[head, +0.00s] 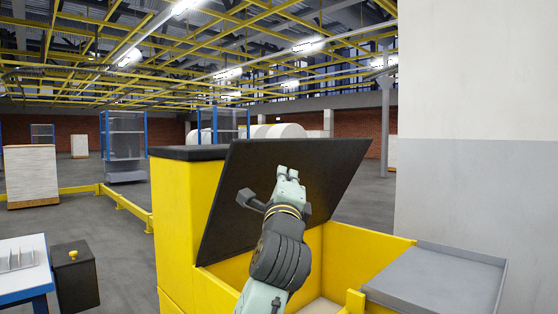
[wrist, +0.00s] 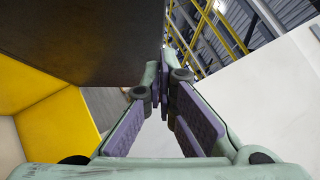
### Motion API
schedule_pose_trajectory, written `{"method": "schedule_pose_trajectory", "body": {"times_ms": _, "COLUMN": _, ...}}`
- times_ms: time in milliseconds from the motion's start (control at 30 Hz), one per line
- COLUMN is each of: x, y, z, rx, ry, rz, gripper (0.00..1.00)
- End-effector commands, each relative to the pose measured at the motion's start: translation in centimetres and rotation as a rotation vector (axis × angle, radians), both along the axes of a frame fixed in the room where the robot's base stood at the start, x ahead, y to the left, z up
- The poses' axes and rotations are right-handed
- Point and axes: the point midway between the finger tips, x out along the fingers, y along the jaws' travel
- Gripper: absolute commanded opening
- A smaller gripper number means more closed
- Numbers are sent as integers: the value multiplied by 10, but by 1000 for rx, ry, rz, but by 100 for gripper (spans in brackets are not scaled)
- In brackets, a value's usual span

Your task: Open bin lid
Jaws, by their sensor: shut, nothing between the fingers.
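The bin (head: 185,215) is a yellow box with its inside showing at the lower right. Its dark lid (head: 333,165) stands raised and tilted at a steep angle, hinged side low. My gripper (head: 289,172) is in front of the lid's inner face, below its top edge, with fingers pointing up. The fingers are shut and empty. In the wrist view, the fingertips (wrist: 163,78) are together beside the edge of the dark lid (wrist: 85,40), which fills the upper left. I cannot tell whether they touch it. Yellow bin wall (wrist: 35,105) shows at the left.
A grey tray-like top (head: 435,280) sits at the bin's right, against a white and grey wall (head: 475,150). A small dark box (head: 76,285) and a blue-edged table (head: 25,270) stand at the lower left. Open floor lies behind the left side.

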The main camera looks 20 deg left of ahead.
Motion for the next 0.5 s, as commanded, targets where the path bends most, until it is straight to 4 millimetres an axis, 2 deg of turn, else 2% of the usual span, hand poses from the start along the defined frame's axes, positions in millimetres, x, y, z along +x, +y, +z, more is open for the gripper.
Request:
{"method": "schedule_pose_trajectory", "body": {"times_ms": 167, "x": 20, "y": 7, "z": 6, "rx": 12, "ry": 21, "rz": 8, "gripper": 0}}
{"method": "schedule_pose_trajectory", "body": {"times_ms": 500, "x": 82, "y": 30, "z": 33, "rx": 9, "ry": 17, "rz": 6, "gripper": 0}}
